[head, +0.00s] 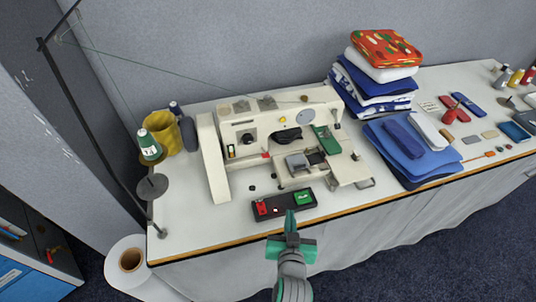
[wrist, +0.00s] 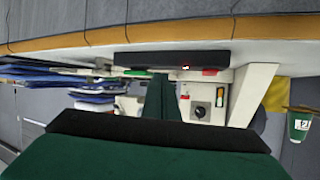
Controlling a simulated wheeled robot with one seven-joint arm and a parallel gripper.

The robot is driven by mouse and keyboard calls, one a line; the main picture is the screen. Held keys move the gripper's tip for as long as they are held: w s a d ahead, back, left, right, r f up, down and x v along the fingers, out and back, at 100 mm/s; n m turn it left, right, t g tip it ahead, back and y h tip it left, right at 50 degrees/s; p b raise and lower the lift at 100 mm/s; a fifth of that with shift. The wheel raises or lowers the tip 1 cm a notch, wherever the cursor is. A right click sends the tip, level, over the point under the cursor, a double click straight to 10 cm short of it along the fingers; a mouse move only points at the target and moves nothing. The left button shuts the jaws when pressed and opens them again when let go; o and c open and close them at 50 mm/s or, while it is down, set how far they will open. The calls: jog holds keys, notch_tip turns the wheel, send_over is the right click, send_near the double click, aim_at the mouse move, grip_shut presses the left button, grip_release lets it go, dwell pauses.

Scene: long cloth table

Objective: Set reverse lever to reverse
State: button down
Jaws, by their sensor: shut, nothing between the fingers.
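The cream sewing machine (head: 208,160) stands on the table, and it also shows upside down in the wrist view (wrist: 242,97). A small red part (head: 266,155) sits low on its front; it may be the reverse lever, but its setting is too small to read. A dial (head: 247,138) is on the front face. My gripper (head: 290,214) is shut and empty, with its green fingers pointing at the machine. It is at the table's front edge, by the switch box, apart from the red part. In the wrist view the fingers (wrist: 161,88) hide part of the machine.
A black switch box (head: 283,206) with red and green buttons lies between my gripper and the machine. Folded blue cloth (head: 420,165) and a fabric stack (head: 372,85) are to the right. A thread stand (head: 100,130) and yellow cone (head: 163,131) are to the left.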

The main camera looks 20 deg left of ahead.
jog(key=shift+n+g+y, duration=0.4)
jog(key=shift+n+y, duration=0.4)
jog(key=shift+n, duration=0.1)
jog(key=w+a+r, duration=0.1)
jog(key=w+r, duration=0.1)
jog(key=w+a+r, duration=0.1)
jog(key=w+r, duration=0.1)
jog(key=w+a+r, duration=0.1)
jog(key=w, duration=0.1)
jog(key=shift+w+a+r, duration=0.1)
jog(key=shift+a+r, duration=0.15)
jog(key=shift+r, duration=0.15)
jog(key=w+a+r+n+g+y, duration=0.1)
jog(key=w+a+r, duration=0.1)
jog(key=r, duration=0.3)
jog(key=w+a+r+n, duration=0.1)
jog(key=a+r+n, duration=0.1)
jog(key=r, duration=0.2)
jog(key=shift+w+a+r+g+y, duration=0.3)
jog(key=shift+w+r+g+y, duration=0.1)
jog(key=shift+w, duration=0.1)
send_over(264, 152)
jog(key=s+d, duration=0.2)
jog(key=s, duration=0.1)
notch_tip(264, 152, down, 5)
jog(key=f, duration=0.3)
jog(key=shift+s+d+f, duration=0.15)
jog(key=shift+d+f, duration=0.05)
jog(key=shift+f, duration=0.2)
jog(key=shift+f, duration=0.15)
